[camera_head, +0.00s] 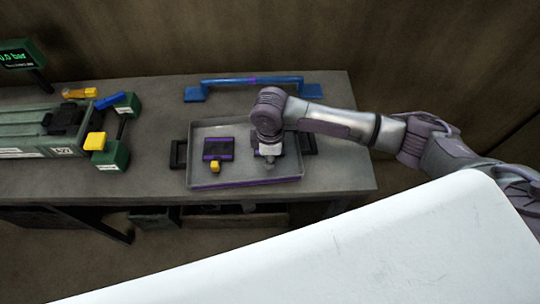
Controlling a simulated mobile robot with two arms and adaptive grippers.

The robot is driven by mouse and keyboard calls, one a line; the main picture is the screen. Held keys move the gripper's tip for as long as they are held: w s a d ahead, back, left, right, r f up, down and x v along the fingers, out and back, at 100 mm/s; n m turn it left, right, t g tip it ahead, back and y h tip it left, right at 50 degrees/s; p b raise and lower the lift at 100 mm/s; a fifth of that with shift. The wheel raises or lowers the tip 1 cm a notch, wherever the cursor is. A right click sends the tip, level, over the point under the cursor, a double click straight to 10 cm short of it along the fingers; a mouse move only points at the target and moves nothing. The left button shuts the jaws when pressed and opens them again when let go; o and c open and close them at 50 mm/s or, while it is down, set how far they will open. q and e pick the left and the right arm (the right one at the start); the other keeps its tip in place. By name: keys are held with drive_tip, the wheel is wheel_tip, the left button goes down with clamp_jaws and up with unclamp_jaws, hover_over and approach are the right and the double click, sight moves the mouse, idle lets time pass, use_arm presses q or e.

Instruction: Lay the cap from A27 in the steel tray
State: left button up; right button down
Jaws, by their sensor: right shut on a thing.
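The steel tray (243,171) lies on the bench, a shallow grey tray with dark handles at both sides. A dark block with a purple stripe and a yellow knob (217,150) sits in its left half. My right gripper (268,153) points down over the tray's right half. It is shut on a dark piece that it mostly hides, so I cannot tell whether the piece touches the tray floor. The green unit (35,130) at the left has a white label that seems to read A27. My left gripper is not in view.
A blue bar with two feet (252,81) stands behind the tray. A display (18,56) stands at the far left. Yellow and blue handles (117,100) stick up by the green unit. A white surface fills the lower right. Bare bench lies between unit and tray.

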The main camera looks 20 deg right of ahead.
drive_tip(key=c, duration=1.1)
unclamp_jaws()
drive_tip(key=shift+f, duration=0.1)
drive_tip(key=shift+o, duration=0.2)
wheel_tip(320, 180, up, 12)
drive_tip(key=b, duration=0.1)
